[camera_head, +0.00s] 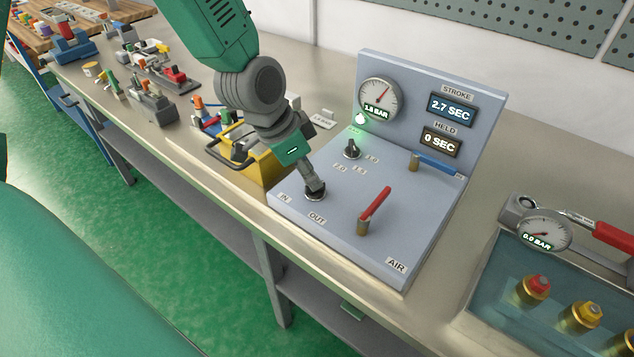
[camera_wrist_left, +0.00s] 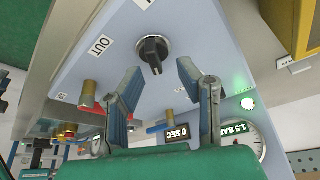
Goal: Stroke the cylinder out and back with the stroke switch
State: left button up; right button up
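The stroke switch, a black rotary knob (camera_wrist_left: 153,52), sits on the blue-grey panel (camera_head: 340,215) by the IN label (camera_head: 285,198) and OUT label (camera_head: 317,218). In the head view my gripper mostly covers it. My left gripper (camera_head: 315,186) reaches down over the switch from above. In the left wrist view its two fingers (camera_wrist_left: 160,70) are apart, with the knob just beyond and between the tips. I cannot tell whether they touch it. The STROKE display (camera_head: 453,107) reads 2.7 SEC and the HELD display (camera_head: 441,141) reads 0 SEC. The cylinder is not clearly identifiable. My right gripper is not in view.
The panel also carries a red-handled valve (camera_head: 375,204), a blue-handled valve (camera_head: 437,166), a second black knob (camera_head: 352,147), a lit green lamp (camera_head: 360,119) and a gauge (camera_head: 380,98). A yellow bin (camera_head: 262,167) stands close left. Another gauge (camera_head: 544,230) stands right.

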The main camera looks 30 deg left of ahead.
pick_arm(q)
jog(key=shift+a+x, duration=0.25)
jog(key=shift+x, duration=0.85)
jog(key=shift+d+f, duration=0.25)
jog(key=shift+f, duration=0.1)
jog(key=shift+d, duration=0.65)
jog(key=c, duration=0.7)
jog(key=shift+a+f, duration=0.1)
jog(key=shift+a, duration=0.3)
grip_shut()
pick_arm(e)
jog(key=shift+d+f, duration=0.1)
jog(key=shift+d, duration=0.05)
